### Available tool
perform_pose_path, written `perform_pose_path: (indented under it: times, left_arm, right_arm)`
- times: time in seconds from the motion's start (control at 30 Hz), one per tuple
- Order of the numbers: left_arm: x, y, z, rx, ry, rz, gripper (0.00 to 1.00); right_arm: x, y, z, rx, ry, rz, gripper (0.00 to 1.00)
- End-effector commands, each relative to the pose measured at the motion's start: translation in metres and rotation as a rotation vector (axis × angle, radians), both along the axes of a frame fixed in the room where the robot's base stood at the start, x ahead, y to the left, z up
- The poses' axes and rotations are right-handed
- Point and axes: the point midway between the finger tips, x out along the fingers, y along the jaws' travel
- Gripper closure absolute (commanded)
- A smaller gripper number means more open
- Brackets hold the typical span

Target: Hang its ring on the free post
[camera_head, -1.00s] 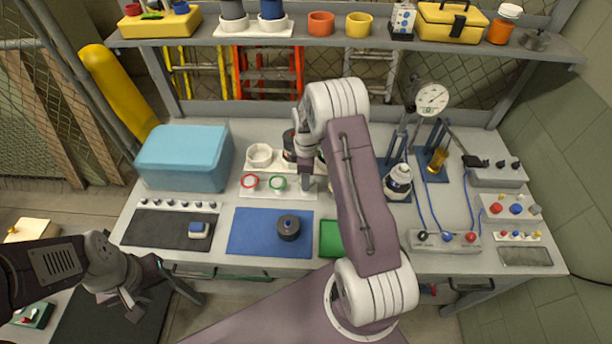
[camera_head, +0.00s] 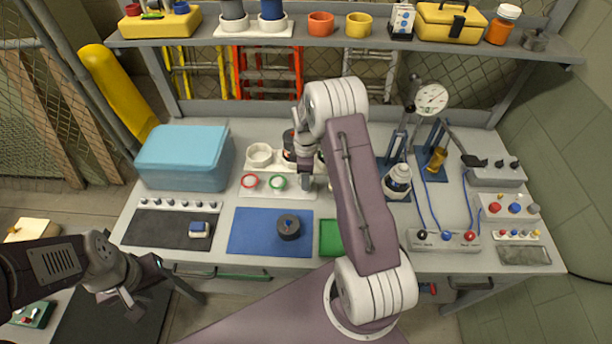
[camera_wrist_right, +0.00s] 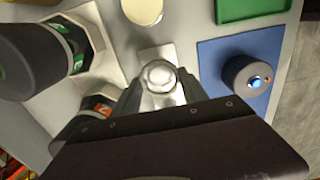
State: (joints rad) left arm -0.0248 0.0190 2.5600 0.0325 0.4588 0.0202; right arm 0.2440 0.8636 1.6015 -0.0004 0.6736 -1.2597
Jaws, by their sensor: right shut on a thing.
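I cannot make out a ring on the held piece or a bare post; the gripper and arm cover that spot. My left gripper (camera_head: 143,290) hangs open and empty in front of the bench.
Dark cylinders with green (camera_wrist_right: 60,50) and orange (camera_wrist_right: 97,105) bands stand close beside the right gripper. A blue mat (camera_head: 245,230) bears a dark round cap (camera_head: 289,227). A blue box (camera_head: 185,158) stands left. A gauge stand and a bottle (camera_head: 398,180) are right of my arm.

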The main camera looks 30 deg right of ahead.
Motion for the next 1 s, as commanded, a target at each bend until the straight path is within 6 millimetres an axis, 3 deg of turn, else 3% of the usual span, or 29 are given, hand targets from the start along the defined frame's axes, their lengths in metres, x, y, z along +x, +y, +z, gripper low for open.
perform_pose_path:
  times: [1.0]
  left_arm:
    - [0.0, 0.0, -0.008, 0.0, 0.0, 0.0, 0.64]
  right_arm:
    - [0.0, 0.001, -0.014, 0.0, 0.0, 0.0, 0.86]
